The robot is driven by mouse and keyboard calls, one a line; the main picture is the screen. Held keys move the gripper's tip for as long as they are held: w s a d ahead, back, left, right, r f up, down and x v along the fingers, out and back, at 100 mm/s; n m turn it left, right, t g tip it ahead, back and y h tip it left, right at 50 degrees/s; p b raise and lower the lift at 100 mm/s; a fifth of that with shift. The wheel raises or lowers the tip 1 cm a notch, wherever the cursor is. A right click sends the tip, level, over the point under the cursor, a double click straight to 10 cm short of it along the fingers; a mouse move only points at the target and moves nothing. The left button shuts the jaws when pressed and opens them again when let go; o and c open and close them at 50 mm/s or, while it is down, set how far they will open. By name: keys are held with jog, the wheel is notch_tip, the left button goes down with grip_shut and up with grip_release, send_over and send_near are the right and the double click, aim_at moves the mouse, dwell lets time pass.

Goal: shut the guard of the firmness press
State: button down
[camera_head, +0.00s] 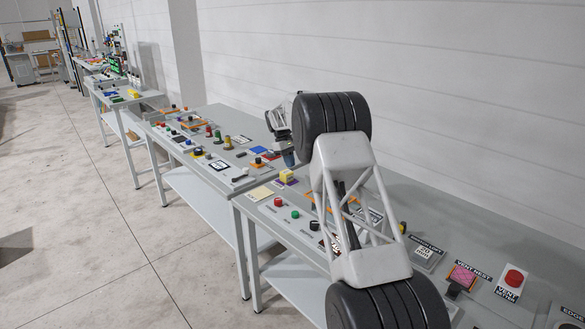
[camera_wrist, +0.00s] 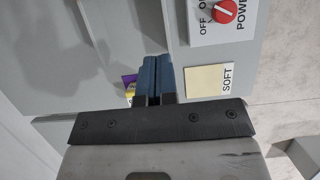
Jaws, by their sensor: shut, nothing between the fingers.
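My gripper (camera_head: 289,160) points down above the grey bench, with its blue fingers (camera_wrist: 158,80) together and empty. A yellow block on a purple base (camera_head: 287,177) sits just below it in the head view. A sliver of purple and yellow (camera_wrist: 129,88) shows left of the fingers in the wrist view. An orange frame (camera_head: 315,199) stands right of the block, partly hidden behind my arm. I cannot tell whether this frame is the firmness press's guard, or how far open the guard is.
A pale yellow card marked SOFT (camera_wrist: 205,80) lies beside the fingers. A power switch box with a red knob (camera_wrist: 222,12) is near it. Red (camera_head: 278,202) and green (camera_head: 295,214) buttons line the bench front. The white wall is close behind.

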aim_at(308, 194)
jog(key=x, duration=0.9)
jog(key=shift+f, duration=0.2)
jog(key=shift+s+d+r, duration=0.15)
jog(key=shift+s+d, duration=1.25)
jog(key=shift+s, duration=0.05)
jog(key=shift+s+d, duration=0.75)
jog(key=shift+d, duration=0.05)
jog(key=shift+s+d, duration=1.15)
